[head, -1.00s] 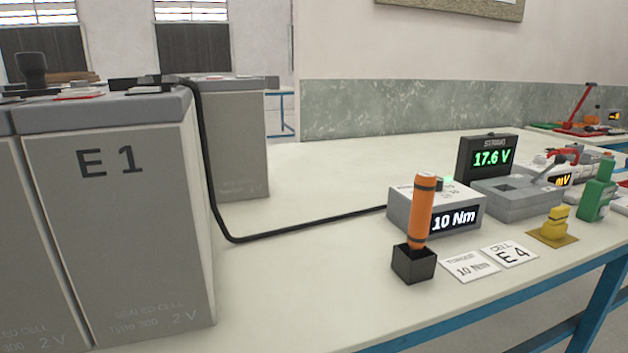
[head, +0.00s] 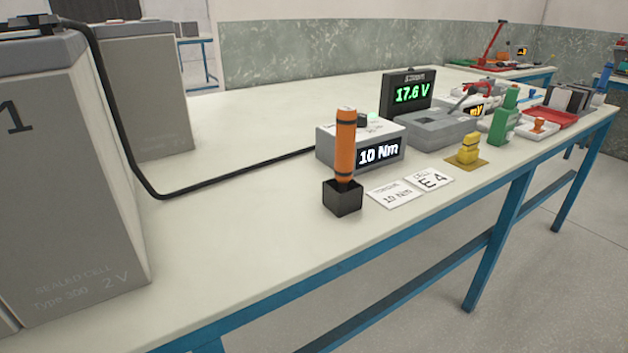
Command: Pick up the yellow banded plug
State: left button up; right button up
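A small yellow stepped piece (head: 468,149), which looks like the yellow plug, stands upright on a flat mustard-coloured square (head: 481,164) near the table's front edge, right of centre in the head view. It is too small to make out any bands clearly. Nothing touches it from above. Neither of my grippers shows in the head view.
An orange tool (head: 345,150) stands in a black holder (head: 342,199). Two white cards (head: 430,180) lie left of the yellow piece. A 10 Nm box (head: 335,150), green block (head: 505,120) and grey tray (head: 430,130) stand close by. Grey cells (head: 70,200) fill the left.

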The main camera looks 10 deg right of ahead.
aim_at(469, 152)
jog(key=z, duration=1.25)
jog(key=i+l+u, duration=0.1)
jog(key=u, duration=0.35)
jog(key=i+l+u, duration=0.15)
jog(key=u, duration=0.3)
jog(key=l+u, duration=0.2)
jog(key=u, duration=0.3)
jog(key=i+l, duration=0.05)
